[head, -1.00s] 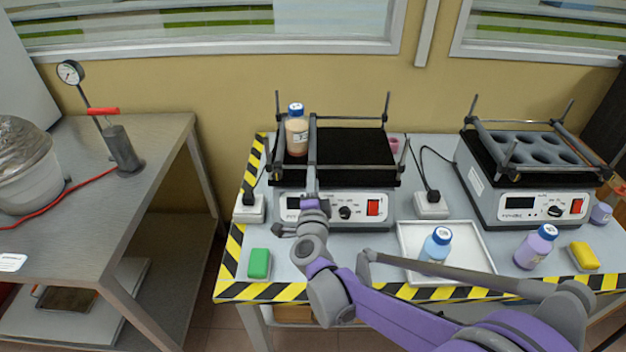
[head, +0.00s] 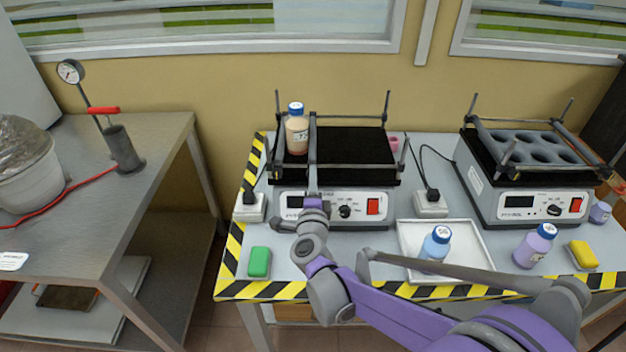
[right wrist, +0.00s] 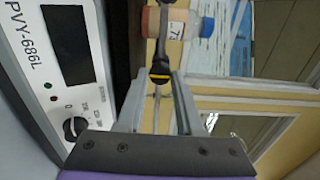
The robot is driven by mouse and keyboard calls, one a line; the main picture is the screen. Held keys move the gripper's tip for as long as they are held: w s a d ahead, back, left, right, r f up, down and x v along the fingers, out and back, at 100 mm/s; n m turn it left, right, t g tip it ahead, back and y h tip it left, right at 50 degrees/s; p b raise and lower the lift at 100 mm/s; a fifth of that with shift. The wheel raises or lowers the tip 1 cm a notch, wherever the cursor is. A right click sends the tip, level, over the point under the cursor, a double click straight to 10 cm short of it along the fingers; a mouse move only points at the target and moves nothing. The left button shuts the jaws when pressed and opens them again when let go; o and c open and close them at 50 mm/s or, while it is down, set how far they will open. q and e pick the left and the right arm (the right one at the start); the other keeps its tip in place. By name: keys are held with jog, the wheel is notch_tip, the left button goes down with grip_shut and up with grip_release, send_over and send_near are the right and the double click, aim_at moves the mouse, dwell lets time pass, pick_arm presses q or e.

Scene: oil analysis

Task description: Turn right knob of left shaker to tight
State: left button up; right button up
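The left shaker (head: 380,205) has a black top plate and a white front panel with a dial (head: 346,211) and a red switch. A grey clamp bar (head: 313,150) runs front to back over the plate, right of an upright bottle (head: 297,130). In the right wrist view, a black knob with a yellow mark (right wrist: 160,74) sits at the bar's near end. My right gripper (right wrist: 157,82) is open, its fingers on either side of this knob with visible gaps. In the head view, the right gripper (head: 312,191) hides the knob. My left gripper is out of view.
A second shaker (head: 525,205) stands at the right. A white tray (head: 480,235) holds a blue-capped bottle (head: 435,243). A green block (head: 259,262) lies at the front left, and a purple bottle (head: 536,246) and yellow block (head: 583,254) at the front right.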

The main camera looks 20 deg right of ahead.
jog(key=o, duration=0.4)
jog(key=v, duration=1)
jog(key=shift+s+a, duration=0.1)
jog(key=shift+s, duration=0.3)
jog(key=s+a+r+n+g+y+p, duration=0.2)
jog(key=s+a+r+n+y+p, duration=0.15)
jog(key=n, duration=0.35)
jog(key=s+a+r+n+g+y+p, duration=0.1)
jog(key=s+a+r+n+y+p, duration=0.15)
jog(key=n+y, duration=0.4)
jog(key=s+d+f+n+g+h+p, duration=0.1)
jog(key=s+d+f+n+g+p, duration=0.1)
jog(key=s, duration=0.3)
jog(key=s+d+f+n+g+h+p, duration=0.2)
jog(key=s+d+n+g, duration=0.1)
jog(key=s+d+g, duration=0.1)
jog(key=s+d+f+n+g+h+p, duration=0.1)
jog(key=s+d+f+n+g+h, duration=0.1)
jog(key=s, duration=0.5)
jog(key=shift+d+n+g+p, duration=0.4)
jog(key=shift+d+n+g, duration=0.1)
jog(key=shift+d, duration=0.4)
